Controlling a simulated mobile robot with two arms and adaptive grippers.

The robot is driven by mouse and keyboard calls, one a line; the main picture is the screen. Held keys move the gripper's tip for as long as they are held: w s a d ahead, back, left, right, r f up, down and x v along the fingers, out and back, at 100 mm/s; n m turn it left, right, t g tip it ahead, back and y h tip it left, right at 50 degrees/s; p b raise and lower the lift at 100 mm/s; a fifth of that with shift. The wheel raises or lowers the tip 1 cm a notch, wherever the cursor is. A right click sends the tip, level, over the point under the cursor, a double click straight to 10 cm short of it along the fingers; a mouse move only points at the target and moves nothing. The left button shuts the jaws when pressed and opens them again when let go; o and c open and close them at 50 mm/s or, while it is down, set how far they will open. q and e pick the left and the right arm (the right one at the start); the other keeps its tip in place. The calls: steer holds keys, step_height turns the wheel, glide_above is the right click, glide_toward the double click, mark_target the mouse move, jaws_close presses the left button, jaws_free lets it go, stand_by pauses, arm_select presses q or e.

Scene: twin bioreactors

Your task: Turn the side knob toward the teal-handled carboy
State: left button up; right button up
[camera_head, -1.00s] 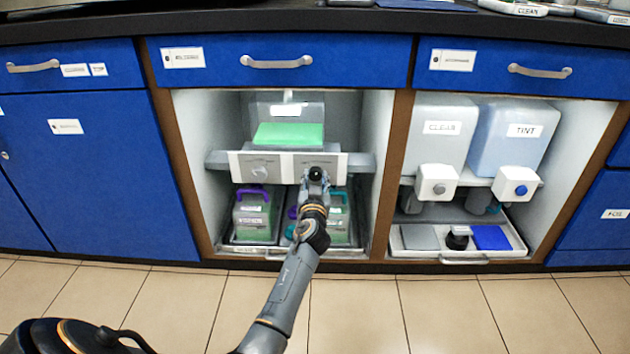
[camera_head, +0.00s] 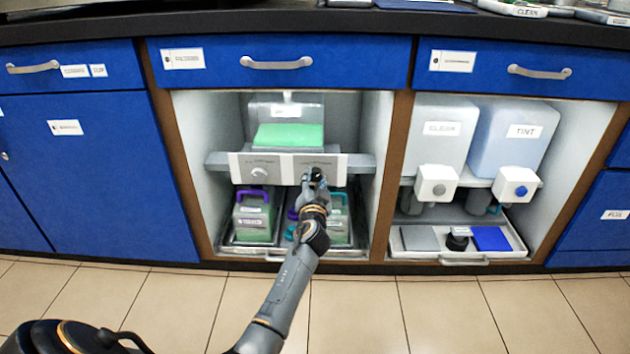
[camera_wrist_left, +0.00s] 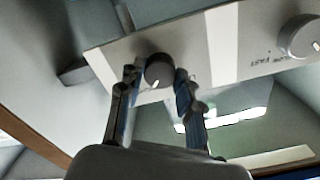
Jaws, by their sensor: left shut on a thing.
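My left gripper (camera_head: 315,177) is at the right half of the white control panel (camera_head: 275,166) below the green-filled tank. In the left wrist view, my left gripper's fingers (camera_wrist_left: 157,92) are shut on a dark round knob (camera_wrist_left: 158,70) with a pale pointer mark. A second knob (camera_head: 259,172) is on the panel's left half; it also shows in the left wrist view (camera_wrist_left: 301,37). Below the panel, a green carboy (camera_head: 252,222) with a purple handle stands at left. Another green carboy (camera_head: 339,222) is partly hidden by my arm, with teal and purple bits near it. My right gripper is not in view.
The panel sits inside an open cabinet bay with white side walls. The tank (camera_head: 285,110) is above it and a tray (camera_head: 258,251) is below. The right bay holds the CLEAR (camera_head: 440,128) and TINT (camera_head: 512,130) containers. The tiled floor in front is clear.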

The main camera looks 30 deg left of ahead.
arm_select(q)
steer(key=shift+r, duration=0.1)
steer(key=o, duration=1.2)
steer(key=shift+c, duration=0.2)
steer(key=shift+s+d, duration=0.15)
steer(key=shift+s, duration=0.05)
steer(key=v, duration=1.1)
steer(key=shift+s, duration=0.25)
